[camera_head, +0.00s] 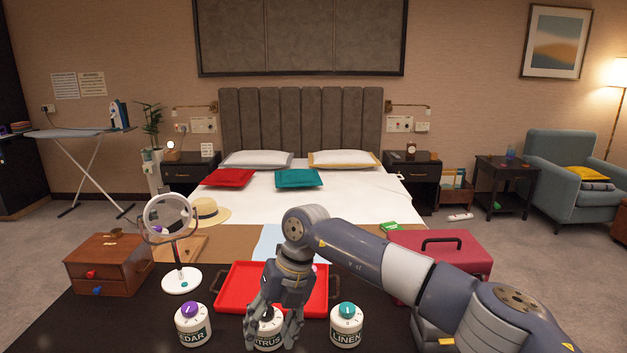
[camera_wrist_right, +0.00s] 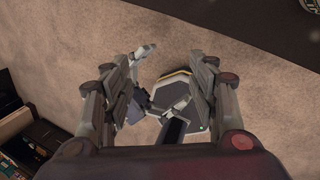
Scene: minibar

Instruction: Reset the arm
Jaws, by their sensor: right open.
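My right arm comes in from the right in the head view and bends down at the wrist. My right gripper (camera_head: 270,332) points downward, open, with its fingers spread. It blocks part of the white citrus jar (camera_head: 268,315) and of the red tray (camera_head: 230,291) from view. In the right wrist view, the two fingers of my right gripper (camera_wrist_right: 163,80) stand apart with nothing held between them. Below them are carpet (camera_wrist_right: 60,45) and dark parts that look like my own base.
The cedar jar (camera_head: 193,326) and linen jar (camera_head: 346,326) flank the citrus jar on the dark table (camera_head: 140,315). A round mirror (camera_head: 168,216), a wooden drawer box (camera_head: 108,264) and a red case (camera_head: 455,250) also stand there. The bed (camera_head: 345,195) is behind.

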